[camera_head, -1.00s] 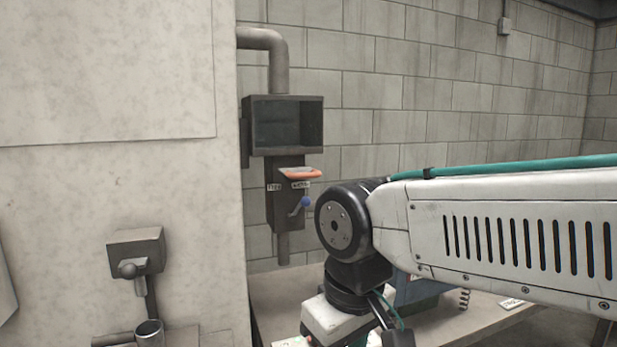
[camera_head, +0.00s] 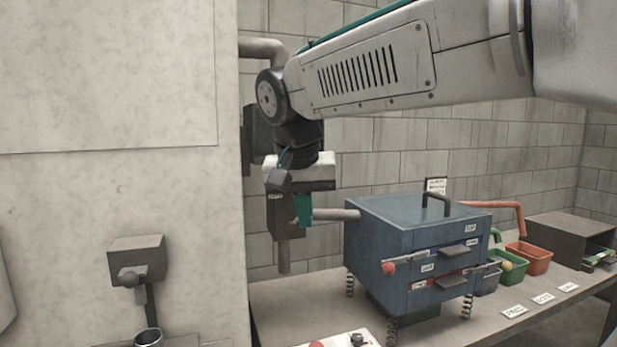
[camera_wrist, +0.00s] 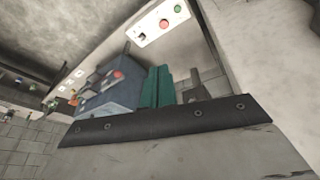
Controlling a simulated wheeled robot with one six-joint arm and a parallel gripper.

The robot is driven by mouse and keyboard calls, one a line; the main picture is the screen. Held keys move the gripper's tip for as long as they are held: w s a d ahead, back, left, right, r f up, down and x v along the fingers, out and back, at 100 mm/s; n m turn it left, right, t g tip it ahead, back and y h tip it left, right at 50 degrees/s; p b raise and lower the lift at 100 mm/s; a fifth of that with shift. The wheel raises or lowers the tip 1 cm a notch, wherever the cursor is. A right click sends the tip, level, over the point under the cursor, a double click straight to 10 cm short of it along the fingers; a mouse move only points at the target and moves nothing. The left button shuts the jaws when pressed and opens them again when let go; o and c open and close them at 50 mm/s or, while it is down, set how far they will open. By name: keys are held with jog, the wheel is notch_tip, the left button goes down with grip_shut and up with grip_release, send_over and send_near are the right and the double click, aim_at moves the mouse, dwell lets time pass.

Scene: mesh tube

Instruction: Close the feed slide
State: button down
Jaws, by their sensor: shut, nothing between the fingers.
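The feed chute (camera_head: 287,252), a dark grey box with a spout under a hopper (camera_head: 254,140), hangs on the back wall just right of the pale panel. My gripper (camera_head: 303,222) points down in front of the chute, its teal fingers shut and empty. My gripper and wrist hide the orange slide plate and the blue-knobbed lever, so I cannot tell the slide's position or whether the fingers touch it. In the wrist view the teal fingers (camera_wrist: 158,72) appear together, and the slide does not show.
A blue sprung machine (camera_head: 385,235) stands on the bench right of the chute; its grey pipe (camera_head: 338,214) reaches toward my fingers. It also shows in the wrist view (camera_wrist: 112,92). A button panel (camera_wrist: 158,22) lies at the bench front. Green and orange bins (camera_head: 530,257) stand right.

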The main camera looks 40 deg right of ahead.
jog(key=w+d+r+m+t+h, duration=0.1)
jog(key=w+d+r+m, duration=0.15)
jog(key=r+m, duration=0.35)
jog(key=w+d+r+m+t+h, duration=0.1)
jog(key=w+d+r+m+h, duration=0.15)
jog(key=r+m, duration=0.4)
jog(key=w+d+f, duration=0.5)
jog(key=w+f, duration=0.2)
jog(key=f, duration=0.2)
jog(key=shift+w+y, duration=0.35)
jog(key=shift+y, duration=0.1)
jog(key=w, duration=0.1)
jog(key=w+d, duration=0.1)
jog(key=w, duration=0.3)
jog(key=shift+w+d, duration=0.15)
jog(key=shift+d, duration=0.1)
jog(key=shift+r, duration=0.1)
